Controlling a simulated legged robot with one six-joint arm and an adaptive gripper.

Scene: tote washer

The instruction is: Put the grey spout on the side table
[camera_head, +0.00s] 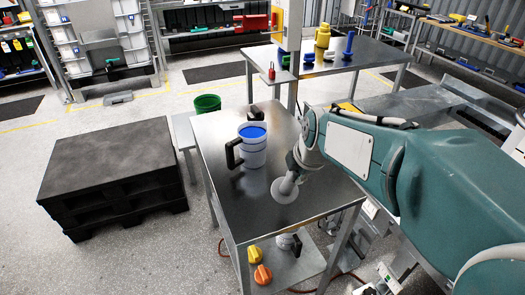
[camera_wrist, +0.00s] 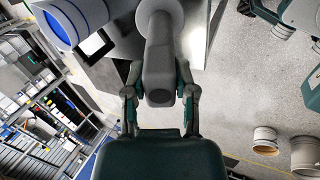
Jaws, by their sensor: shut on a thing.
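The grey spout (camera_head: 284,190) is a rounded grey pipe with a wide round flange at its lower end. It is at the right part of the metal table (camera_head: 235,205); I cannot tell whether the flange touches the top. My gripper (camera_head: 295,165) is shut on it from above right, its fingers partly hidden in the head view. In the wrist view the spout (camera_wrist: 160,60) sits between both fingers of my gripper (camera_wrist: 159,85). A low grey side table (camera_head: 183,132) stands against the metal table's left side.
A white jug (camera_head: 253,153) with blue inside and a black handle stands left of the spout. A green bucket (camera_head: 207,103) is behind the side table. Orange and yellow knobs (camera_head: 262,274) lie on the lower shelf. A black pallet stack (camera_head: 110,165) stands left.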

